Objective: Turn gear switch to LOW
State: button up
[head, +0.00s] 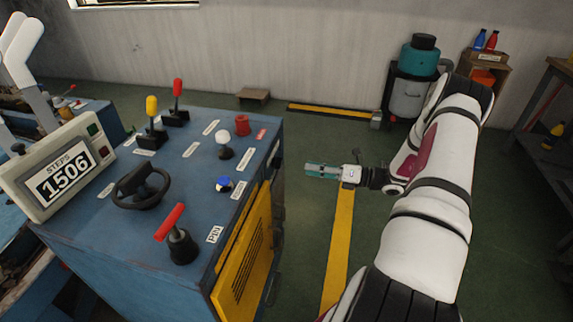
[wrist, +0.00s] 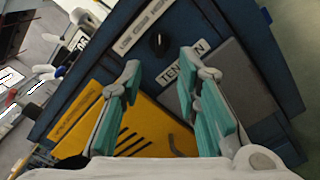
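The gear switch appears to be a small black knob (wrist: 158,43) on the side face of the blue machine (wrist: 290,100). A white label strip (wrist: 140,27) beside it reads LOW at its left end; the rest is hard to read. I cannot tell the knob's exact setting. My gripper (wrist: 168,98) is open and empty, its teal-padded fingers spread below the knob in the wrist view, apart from it. In the head view my gripper (head: 322,170) hangs over the floor, right of the blue machine (head: 120,250). That side face is mostly hidden there.
A TENSION label (wrist: 182,66), a grey panel (wrist: 222,75) and a yellow vented panel (wrist: 110,125) are near the knob. The machine top carries a red-handled lever (head: 178,235), a black wheel (head: 140,187) and several other controls. Green floor is free around my gripper.

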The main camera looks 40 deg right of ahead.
aim_at(277, 163)
jog(key=x, duration=0.8)
jog(key=shift+w+a, duration=0.3)
jog(key=shift+c, duration=0.2)
grip_shut()
